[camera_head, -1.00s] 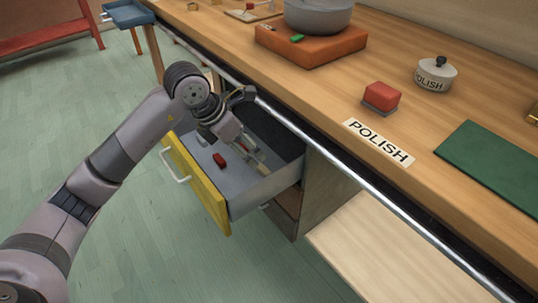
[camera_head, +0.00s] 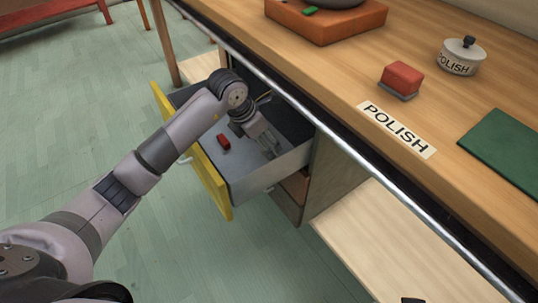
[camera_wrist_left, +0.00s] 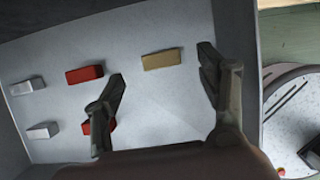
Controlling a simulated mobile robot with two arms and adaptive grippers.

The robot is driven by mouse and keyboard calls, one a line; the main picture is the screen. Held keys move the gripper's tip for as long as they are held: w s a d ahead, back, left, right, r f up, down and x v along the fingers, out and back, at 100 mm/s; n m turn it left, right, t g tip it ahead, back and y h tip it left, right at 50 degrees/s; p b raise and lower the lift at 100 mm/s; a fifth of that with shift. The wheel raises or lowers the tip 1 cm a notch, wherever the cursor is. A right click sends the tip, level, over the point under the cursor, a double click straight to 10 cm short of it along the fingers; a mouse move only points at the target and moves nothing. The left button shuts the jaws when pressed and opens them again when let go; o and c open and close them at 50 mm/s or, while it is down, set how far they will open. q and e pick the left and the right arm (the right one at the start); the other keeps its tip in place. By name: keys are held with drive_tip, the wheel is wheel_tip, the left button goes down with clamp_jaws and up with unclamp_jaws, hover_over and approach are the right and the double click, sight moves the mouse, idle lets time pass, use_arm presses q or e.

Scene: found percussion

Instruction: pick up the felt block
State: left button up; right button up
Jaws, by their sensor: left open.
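Several small blocks lie on the grey floor of the open drawer: in the left wrist view a red block (camera_wrist_left: 84,74), a tan-yellow block (camera_wrist_left: 162,59), two whitish blocks (camera_wrist_left: 28,86) and a second red block (camera_wrist_left: 100,126) partly behind a finger. One red block (camera_head: 223,142) shows in the head view. A red block with a grey underside (camera_head: 402,79) stands on the bench. My left gripper (camera_head: 268,145) points down into the drawer, open and empty, its fingers (camera_wrist_left: 160,85) above the blocks. My right gripper cannot be made out.
The drawer has a yellow front (camera_head: 205,170) and grey walls around my left gripper. The wooden bench edge with its metal rail (camera_head: 340,145) runs above it.

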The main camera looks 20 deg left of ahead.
use_arm(q)
drive_tip(key=x, duration=0.2)
drive_tip(key=b+x, duration=0.1)
drive_tip(key=x, duration=0.2)
drive_tip(key=shift+s+a+f, duration=0.2)
drive_tip(key=c, duration=0.8)
